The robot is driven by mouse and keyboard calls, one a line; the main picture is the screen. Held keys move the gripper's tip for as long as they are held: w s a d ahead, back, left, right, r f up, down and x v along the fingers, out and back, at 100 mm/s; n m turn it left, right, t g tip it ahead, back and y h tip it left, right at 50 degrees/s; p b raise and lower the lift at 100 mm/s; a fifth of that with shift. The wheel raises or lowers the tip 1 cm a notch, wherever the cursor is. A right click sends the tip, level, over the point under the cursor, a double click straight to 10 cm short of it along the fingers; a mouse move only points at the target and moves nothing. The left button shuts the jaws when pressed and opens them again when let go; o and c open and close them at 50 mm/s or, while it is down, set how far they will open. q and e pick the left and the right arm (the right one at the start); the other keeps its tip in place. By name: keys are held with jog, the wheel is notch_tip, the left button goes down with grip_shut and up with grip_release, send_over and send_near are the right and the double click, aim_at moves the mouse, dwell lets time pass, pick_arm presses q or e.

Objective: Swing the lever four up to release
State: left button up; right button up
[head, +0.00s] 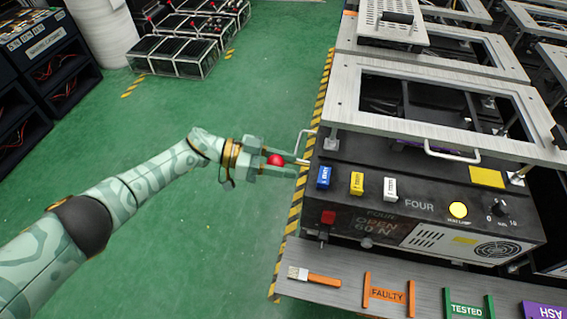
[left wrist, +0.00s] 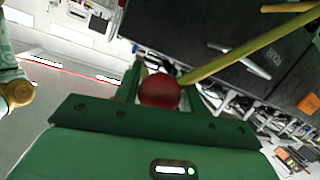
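The fixture marked FOUR (head: 419,205) is a dark box with a metal frame on top, at the right of the head view. A lever with a red ball knob (head: 275,160) sticks out from its left side. My left gripper (head: 292,162) has its fingers on either side of the knob. The red knob (left wrist: 160,91) sits between the fingers in the left wrist view, and the yellowish lever rod (left wrist: 240,53) runs up and right from it. Whether the fingers press on the knob is unclear. My right gripper is not in view.
A silver loop handle (head: 303,139) stands at the fixture's left edge, close to my left fingers. A grey bench edge (head: 330,263) in front holds a brush (head: 313,277) and FAULTY (head: 387,294) and TESTED (head: 466,309) racks. The green floor (head: 190,110) at left is open.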

pick_arm(q)
jog(key=shift+o, duration=1.4)
jog(key=shift+w, duration=0.15)
jog(key=v, duration=1.6)
jog(key=shift+a, duration=0.2)
jog(key=shift+w+f, duration=0.1)
